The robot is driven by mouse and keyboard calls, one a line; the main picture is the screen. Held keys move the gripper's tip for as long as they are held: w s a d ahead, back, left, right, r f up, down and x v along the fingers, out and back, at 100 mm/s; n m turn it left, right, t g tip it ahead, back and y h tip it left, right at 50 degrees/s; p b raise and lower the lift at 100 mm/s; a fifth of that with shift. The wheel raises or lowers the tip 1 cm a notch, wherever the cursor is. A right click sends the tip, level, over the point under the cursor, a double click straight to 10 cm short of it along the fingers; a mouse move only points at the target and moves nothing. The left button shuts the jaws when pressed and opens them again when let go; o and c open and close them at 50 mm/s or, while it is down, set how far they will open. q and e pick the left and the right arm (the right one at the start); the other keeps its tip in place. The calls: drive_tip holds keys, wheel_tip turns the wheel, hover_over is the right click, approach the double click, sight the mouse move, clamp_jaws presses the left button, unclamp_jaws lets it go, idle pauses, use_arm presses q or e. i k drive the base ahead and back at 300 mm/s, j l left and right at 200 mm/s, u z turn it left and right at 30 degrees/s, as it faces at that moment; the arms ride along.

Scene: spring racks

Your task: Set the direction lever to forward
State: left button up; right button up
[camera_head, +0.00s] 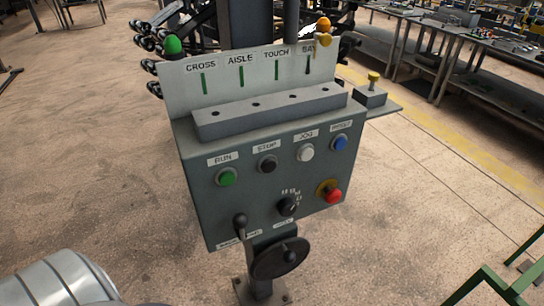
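The direction lever (240,222), a short dark lever with a round black knob, sits at the lower left of the grey control box (190,180). It looks roughly upright, with the knob at the top; its exact setting is hard to tell. A small white label lies below it, partly covered and too small to read. Neither gripper is in view. A grey rounded part of my arm shows at the bottom left, apart from the box.
The box carries a green RUN button (226,177), black STOP button (267,164), white JOG button (306,153), blue button (339,143), rotary dial (288,206) and red emergency button (333,196). A black handwheel (279,257) juts out below. Floor left of the box is clear.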

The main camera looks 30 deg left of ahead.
sight(240, 220)
drive_tip(key=u, duration=0.9)
